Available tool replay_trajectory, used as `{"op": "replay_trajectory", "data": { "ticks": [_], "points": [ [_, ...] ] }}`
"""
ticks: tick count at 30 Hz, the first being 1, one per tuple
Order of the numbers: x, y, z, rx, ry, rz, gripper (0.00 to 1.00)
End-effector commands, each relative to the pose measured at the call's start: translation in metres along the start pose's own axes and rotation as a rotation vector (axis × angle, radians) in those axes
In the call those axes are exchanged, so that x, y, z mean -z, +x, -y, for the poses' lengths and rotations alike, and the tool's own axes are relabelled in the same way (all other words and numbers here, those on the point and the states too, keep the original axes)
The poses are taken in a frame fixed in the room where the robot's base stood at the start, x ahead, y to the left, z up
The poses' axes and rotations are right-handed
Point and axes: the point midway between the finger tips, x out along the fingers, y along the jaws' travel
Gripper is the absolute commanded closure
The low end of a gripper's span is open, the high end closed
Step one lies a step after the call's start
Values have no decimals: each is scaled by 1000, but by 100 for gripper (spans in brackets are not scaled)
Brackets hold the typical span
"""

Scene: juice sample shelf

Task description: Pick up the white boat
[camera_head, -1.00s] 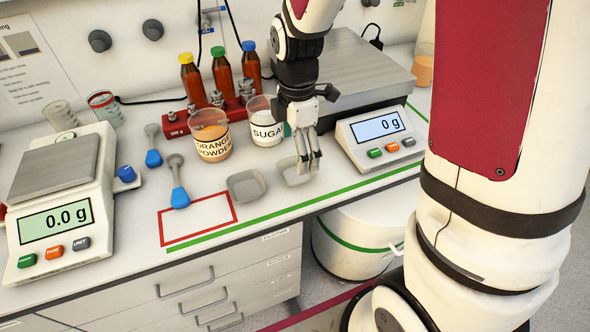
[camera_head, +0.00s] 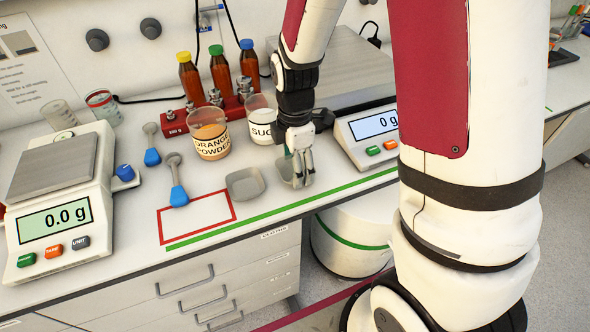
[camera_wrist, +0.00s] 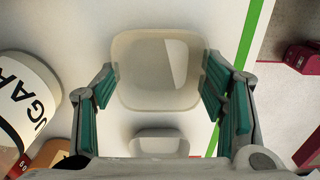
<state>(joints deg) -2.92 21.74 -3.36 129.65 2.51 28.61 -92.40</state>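The white boat (camera_head: 285,171) is a shallow, rounded-square dish on the white bench, right of the grey boat (camera_head: 245,184). My gripper (camera_head: 301,176) points down over it and hides part of it in the head view. In the wrist view the white boat (camera_wrist: 150,68) lies between the two green-padded fingers of my gripper (camera_wrist: 159,70). The fingers are apart, one beside each side of the boat, close to its rim. I cannot tell whether they touch it. The grey boat (camera_wrist: 158,142) is partly visible below it in the wrist view.
The sugar beaker (camera_head: 262,122) and orange powder beaker (camera_head: 210,137) stand behind the boats. A scale reading 0 g (camera_head: 372,127) is to the right. Two blue-ended scoops (camera_head: 177,187) lie left. A red-outlined rectangle (camera_head: 197,219) is free near the front edge.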

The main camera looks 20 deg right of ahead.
Motion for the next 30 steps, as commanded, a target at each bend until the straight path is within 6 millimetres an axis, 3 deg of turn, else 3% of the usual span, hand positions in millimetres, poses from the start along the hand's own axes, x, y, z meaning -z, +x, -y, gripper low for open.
{"op": "replay_trajectory", "data": {
  "ticks": [14, 23, 30],
  "points": [
    [0, -3, 0, 1, 0, 0, 54],
    [0, -37, -1, -5, 1, -1, 54],
    [14, -41, 49, 0, -2, -1, 54]
  ]
}}
